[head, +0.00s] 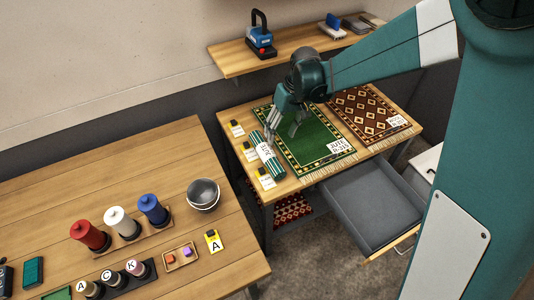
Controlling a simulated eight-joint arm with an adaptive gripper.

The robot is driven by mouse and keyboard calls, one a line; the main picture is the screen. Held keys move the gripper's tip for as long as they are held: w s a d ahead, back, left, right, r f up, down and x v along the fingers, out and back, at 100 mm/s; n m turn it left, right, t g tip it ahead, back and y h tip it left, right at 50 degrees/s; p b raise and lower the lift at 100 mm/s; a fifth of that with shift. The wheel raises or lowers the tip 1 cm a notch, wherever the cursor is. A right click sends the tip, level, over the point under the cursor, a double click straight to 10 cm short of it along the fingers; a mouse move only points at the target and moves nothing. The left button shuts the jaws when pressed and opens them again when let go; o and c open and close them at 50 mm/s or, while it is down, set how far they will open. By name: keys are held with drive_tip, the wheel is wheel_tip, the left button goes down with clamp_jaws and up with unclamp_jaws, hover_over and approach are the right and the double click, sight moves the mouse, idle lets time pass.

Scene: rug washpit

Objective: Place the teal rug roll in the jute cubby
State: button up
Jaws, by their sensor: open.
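A teal roll (274,167) with a white label lies on the left part of the rug table, beside the green rug. It looks like the teal rug roll. My gripper (284,134) points down over the green rug with its fingers apart. One finger is close to the roll's far end; I cannot tell whether it touches. Nothing shows held between the fingers. I cannot make out a cubby marked jute; a tag reading JUTE (338,146) lies on the green rug's corner.
A grey drawer (365,205) stands open at the table's front. Small yellow-and-black items with cards (265,178) line the table's left edge. A wall shelf (232,58) hangs behind my gripper.

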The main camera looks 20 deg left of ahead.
sight(268, 150)
drive_tip(key=shift+n+g, duration=0.3)
drive_tip(key=a+f, duration=0.3)
drive_tip(key=shift+s+a+f, duration=0.1)
drive_tip(key=shift+a+f, duration=0.2)
drive_tip(key=shift+f, duration=0.05)
drive_tip(key=shift+x, duration=1.25)
drive_tip(key=shift+f, duration=0.1)
drive_tip(key=shift+b+x, duration=0.7)
drive_tip(key=shift+x, duration=1.85)
drive_tip(key=c, duration=1.1)
drive_tip(key=shift+c, duration=0.2)
